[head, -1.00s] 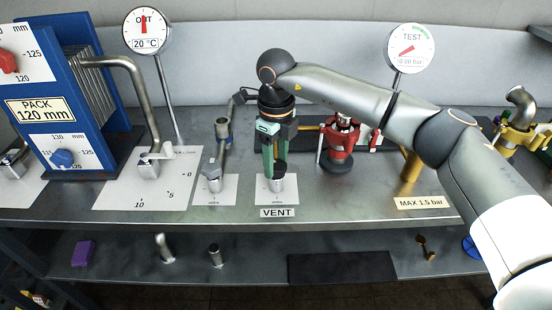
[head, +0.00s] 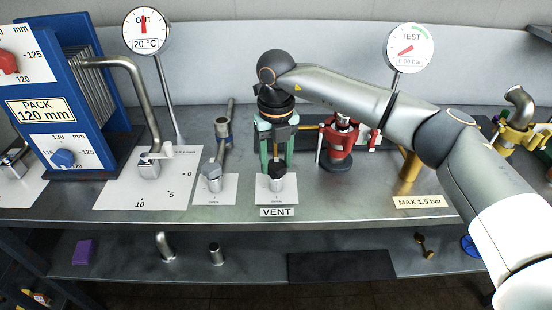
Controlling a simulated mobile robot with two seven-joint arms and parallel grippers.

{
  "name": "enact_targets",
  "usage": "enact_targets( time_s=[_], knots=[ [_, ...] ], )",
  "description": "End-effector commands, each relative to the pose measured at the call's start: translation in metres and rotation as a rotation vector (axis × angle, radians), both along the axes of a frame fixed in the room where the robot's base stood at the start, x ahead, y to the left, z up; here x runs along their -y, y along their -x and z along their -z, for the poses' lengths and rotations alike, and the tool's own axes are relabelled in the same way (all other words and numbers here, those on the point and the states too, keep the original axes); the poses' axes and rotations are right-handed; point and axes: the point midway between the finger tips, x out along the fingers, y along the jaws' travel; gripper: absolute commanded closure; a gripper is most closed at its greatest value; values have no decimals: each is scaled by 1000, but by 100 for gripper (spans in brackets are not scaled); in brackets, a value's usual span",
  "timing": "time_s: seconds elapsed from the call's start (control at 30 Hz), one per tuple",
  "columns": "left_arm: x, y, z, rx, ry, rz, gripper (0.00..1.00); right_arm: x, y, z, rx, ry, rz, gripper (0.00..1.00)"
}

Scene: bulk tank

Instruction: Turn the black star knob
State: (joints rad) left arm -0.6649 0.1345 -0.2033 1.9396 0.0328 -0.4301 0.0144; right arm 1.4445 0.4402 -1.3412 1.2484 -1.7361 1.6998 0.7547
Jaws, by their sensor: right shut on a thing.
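The black star knob (head: 277,168) sits on top of a short metal fitting (head: 277,184) on a white plate behind the VENT label (head: 277,212). My right gripper (head: 277,165) points straight down over it, with one green finger on each side of the knob. It is shut on the knob, though the exact contact at the fingertips is hard to see. My left gripper is not in view.
A red valve (head: 341,145) stands close on the right. A capped metal fitting (head: 213,175) and a pipe with a blue collar (head: 222,128) stand on the left. The TEST gauge (head: 410,48) is behind. The bench's front edge is clear.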

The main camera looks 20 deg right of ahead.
Motion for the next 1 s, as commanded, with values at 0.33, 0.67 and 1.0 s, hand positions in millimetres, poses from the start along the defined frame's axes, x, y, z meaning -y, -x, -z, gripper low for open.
enact_targets(
  time_s=[0.33,0.67,1.0],
  knots=[
    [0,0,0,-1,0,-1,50,1,0,-1,1,0,15,100],
    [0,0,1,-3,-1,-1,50,0,0,-1,1,0,13,23],
    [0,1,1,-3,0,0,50,0,0,-2,1,0,11,17]
  ],
)
